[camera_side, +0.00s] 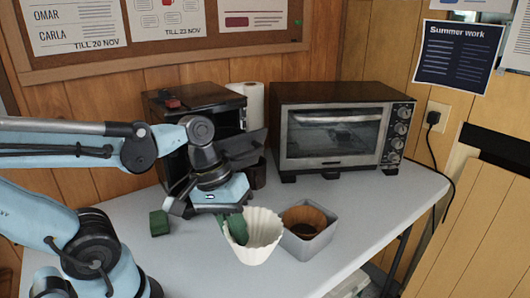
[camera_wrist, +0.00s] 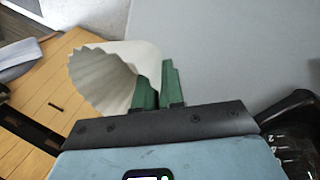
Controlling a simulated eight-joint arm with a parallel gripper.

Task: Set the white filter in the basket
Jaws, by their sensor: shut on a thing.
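The white fluted filter (camera_side: 262,236) is held above the table, open side up and slightly tilted. My gripper (camera_side: 236,226) has its green fingers shut on the filter's left wall. In the wrist view the filter (camera_wrist: 108,76) flares out to the left of my gripper (camera_wrist: 158,88). A dark tray-like part (camera_side: 243,148) juts from the black machine (camera_side: 196,104), behind my gripper; it looks like the basket, but its inside is hard to see. My wrist hides part of the machine.
A grey square box (camera_side: 307,248) holding a brown round cup-shaped thing (camera_side: 303,217) stands close right of the filter. A green block (camera_side: 159,222) lies left. A toaster oven (camera_side: 335,130) and a paper roll (camera_side: 254,104) stand behind. The table's right front (camera_side: 370,215) is clear.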

